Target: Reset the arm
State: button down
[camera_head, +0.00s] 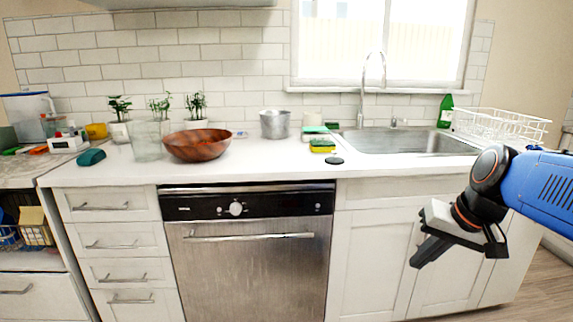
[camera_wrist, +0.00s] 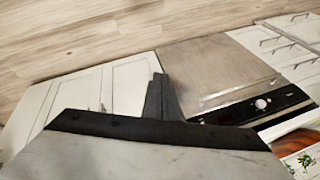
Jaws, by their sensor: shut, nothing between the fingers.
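My gripper (camera_head: 418,262) is at the right in the head view, in front of the white cabinet doors below the sink. Its black fingers point down and to the left, and they are together with nothing held. In the wrist view my gripper (camera_wrist: 160,85) shows as dark fingers at the middle, closed together. My blue arm reaches in from the right edge of the head view. The gripper is below the level of the countertop (camera_head: 270,168) and appears apart from the cabinets.
A steel dishwasher (camera_head: 255,265) stands left of my gripper. The counter holds a wooden bowl (camera_head: 197,145), a glass vase (camera_head: 147,141), a metal pot (camera_head: 274,124), sponges (camera_head: 322,146) and a dish rack (camera_head: 500,124). The sink (camera_head: 405,142) is at the right. Wooden floor (camera_wrist: 80,35) is clear.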

jog(key=s+f+n+h, duration=0.2)
jog(key=s+f, duration=0.6)
jog(key=s, duration=0.3)
jog(key=shift+s+n+t+h, duration=0.3)
jog(key=shift+s+n, duration=0.1)
